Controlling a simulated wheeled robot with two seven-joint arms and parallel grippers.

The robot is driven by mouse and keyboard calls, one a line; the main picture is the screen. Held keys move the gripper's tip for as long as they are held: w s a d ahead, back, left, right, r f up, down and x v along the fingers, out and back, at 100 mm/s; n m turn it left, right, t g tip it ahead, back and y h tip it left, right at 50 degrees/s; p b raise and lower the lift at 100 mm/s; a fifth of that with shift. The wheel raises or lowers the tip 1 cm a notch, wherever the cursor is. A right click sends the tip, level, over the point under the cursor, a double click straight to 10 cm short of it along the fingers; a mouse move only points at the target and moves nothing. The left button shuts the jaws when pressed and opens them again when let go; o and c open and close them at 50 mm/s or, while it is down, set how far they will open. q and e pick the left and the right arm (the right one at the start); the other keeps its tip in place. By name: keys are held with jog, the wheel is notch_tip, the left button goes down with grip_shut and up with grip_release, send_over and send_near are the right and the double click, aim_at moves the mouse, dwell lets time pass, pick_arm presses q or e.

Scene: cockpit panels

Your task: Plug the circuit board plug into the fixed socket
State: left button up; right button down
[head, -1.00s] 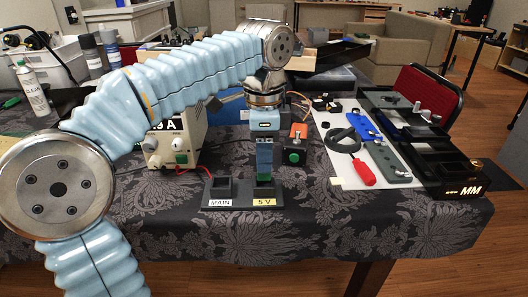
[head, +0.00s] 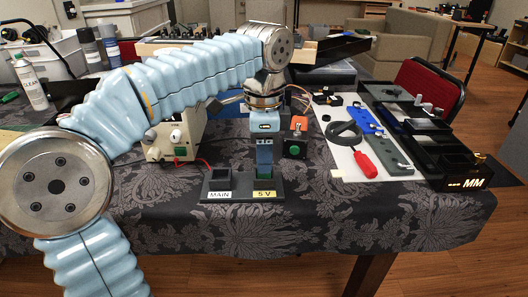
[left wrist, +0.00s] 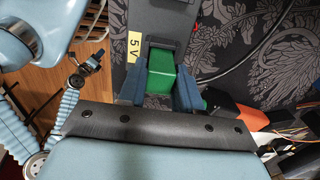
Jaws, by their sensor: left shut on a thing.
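The green plug (head: 264,172) is held by my left gripper (head: 264,164), upright over the 5 V place of the dark socket base (head: 243,188). In the left wrist view the green plug (left wrist: 161,76) sits between the two blue fingers (left wrist: 160,92), which are shut on it. Its far end meets the 5 V opening; how deep it sits is hidden. The yellow 5 V label (left wrist: 134,46) is beside that opening. The MAIN opening (head: 220,174) at the left of the base looks empty.
A green-button box with an orange top (head: 297,140) stands close to the right of my gripper. A power supply (head: 180,135) is behind left. A white mat (head: 335,163) with a red-handled tool and dark trays (head: 450,165) lie right. The front cloth is clear.

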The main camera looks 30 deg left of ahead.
pick_arm(q)
jog(key=shift+f, duration=0.4)
jog(key=o, duration=1.1)
notch_tip(320, 180, up, 14)
jog(key=p, duration=0.4)
jog(key=shift+f, duration=0.1)
